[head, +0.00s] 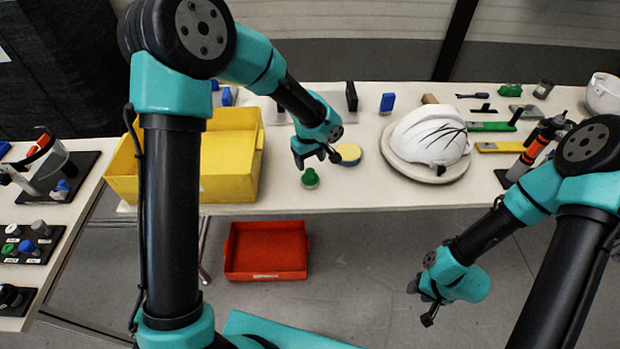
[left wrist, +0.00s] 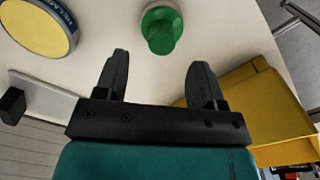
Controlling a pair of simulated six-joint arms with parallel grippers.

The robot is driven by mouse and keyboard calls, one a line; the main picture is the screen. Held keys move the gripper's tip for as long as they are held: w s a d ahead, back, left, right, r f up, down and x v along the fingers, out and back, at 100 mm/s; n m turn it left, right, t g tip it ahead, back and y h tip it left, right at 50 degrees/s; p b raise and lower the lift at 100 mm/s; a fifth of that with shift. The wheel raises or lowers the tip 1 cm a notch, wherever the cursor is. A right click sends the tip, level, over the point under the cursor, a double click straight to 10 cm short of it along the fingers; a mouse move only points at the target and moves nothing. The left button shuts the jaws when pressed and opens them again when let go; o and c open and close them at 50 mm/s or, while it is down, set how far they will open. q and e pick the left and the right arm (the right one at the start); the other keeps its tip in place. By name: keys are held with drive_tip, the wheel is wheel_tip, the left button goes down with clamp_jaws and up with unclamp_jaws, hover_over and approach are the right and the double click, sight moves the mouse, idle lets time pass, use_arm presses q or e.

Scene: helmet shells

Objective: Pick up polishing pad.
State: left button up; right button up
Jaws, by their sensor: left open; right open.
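A round pad with a yellow face and a blue rim (head: 349,154) lies on the table between my left gripper and the white helmet shell. It also shows in the left wrist view (left wrist: 38,27) at the upper left, partly cut off. A green knobbed piece (head: 310,178) stands near the table's front edge. In the left wrist view the green piece (left wrist: 161,29) is ahead of the gap between my fingers. My left gripper (head: 316,158) is open and empty above the table, beside both pieces. My right gripper (head: 424,302) is open and empty, in front of the table.
A white helmet shell (head: 430,138) rests on a round base (head: 428,174) to the right. A yellow bin (head: 222,190) stands at the left. A red bin (head: 265,272) is on the floor. Tools and an orange-black device (head: 537,148) crowd the table's right side.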

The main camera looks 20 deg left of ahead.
sight(310, 171)
use_arm(q)
drive_tip(key=shift+f, duration=0.2)
drive_tip(key=shift+f, duration=0.1)
drive_tip(key=shift+f, duration=2.55)
drive_tip(key=shift+c, duration=0.3)
drive_tip(key=c, duration=1)
drive_tip(key=shift+o, duration=0.2)
drive_tip(key=shift+r, duration=0.15)
